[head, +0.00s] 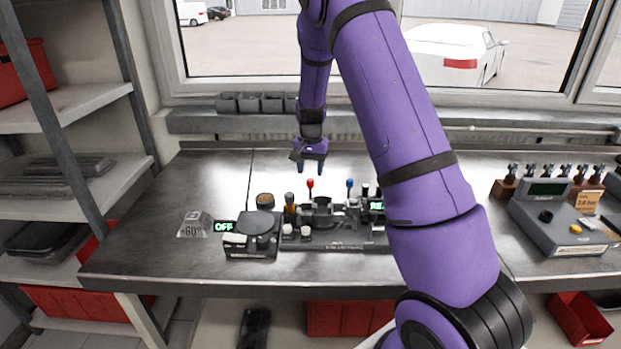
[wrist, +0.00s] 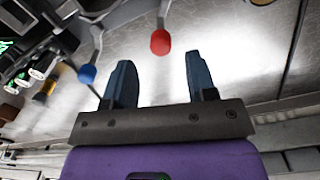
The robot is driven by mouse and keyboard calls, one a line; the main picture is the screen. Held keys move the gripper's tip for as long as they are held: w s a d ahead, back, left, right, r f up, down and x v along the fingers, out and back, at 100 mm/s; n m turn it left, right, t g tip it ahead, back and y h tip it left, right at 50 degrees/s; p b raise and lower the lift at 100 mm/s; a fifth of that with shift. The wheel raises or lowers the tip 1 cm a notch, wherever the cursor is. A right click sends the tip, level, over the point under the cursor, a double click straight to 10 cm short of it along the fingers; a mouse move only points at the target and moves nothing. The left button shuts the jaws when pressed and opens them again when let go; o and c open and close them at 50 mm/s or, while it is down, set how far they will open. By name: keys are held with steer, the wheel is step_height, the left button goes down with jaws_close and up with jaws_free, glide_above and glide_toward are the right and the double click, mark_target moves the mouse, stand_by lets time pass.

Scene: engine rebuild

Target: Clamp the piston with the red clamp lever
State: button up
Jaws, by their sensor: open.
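The red clamp lever (head: 310,184) stands upright on the dark fixture (head: 340,240) in the middle of the bench. In the wrist view its red knob (wrist: 160,41) lies between the lines of the fingers, just beyond their tips. A blue-knobbed lever (head: 349,184) stands to its right; its knob (wrist: 87,73) shows left of the fingers in the wrist view. My gripper (head: 311,168) is open and empty, pointing down just above the red knob in the head view. I cannot clearly make out the piston; a dark round part (head: 322,204) sits on the fixture below the levers.
A grey console (head: 560,222) is at the right. Grey bins (head: 262,102) line the back ledge. The bench's left end is mostly clear.

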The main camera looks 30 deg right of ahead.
step_height(320, 180, up, 6)
steer(key=shift+r, duration=0.25)
stand_by(0.5)
steer(key=s+a+r+n+t, duration=0.1)
steer(key=s+a+r+n, duration=0.1)
steer(key=s+a+r, duration=0.5)
steer(key=s+a+r+n+t, duration=0.2)
steer(key=s+a+r+n, duration=0.1)
steer(key=s+r, duration=0.7)
steer(key=s+a+r+n+t, duration=0.1)
steer(key=s+a+n, duration=0.1)
steer(key=s, duration=0.8)
steer(key=s+a+r+n+t, duration=0.1)
steer(key=s+a+r+n, duration=0.1)
steer(key=s, duration=0.7)
steer(key=shift+s+a+r+n, duration=0.25)
steer(key=shift+s+a+n, duration=0.1)
steer(key=shift+a, duration=0.55)
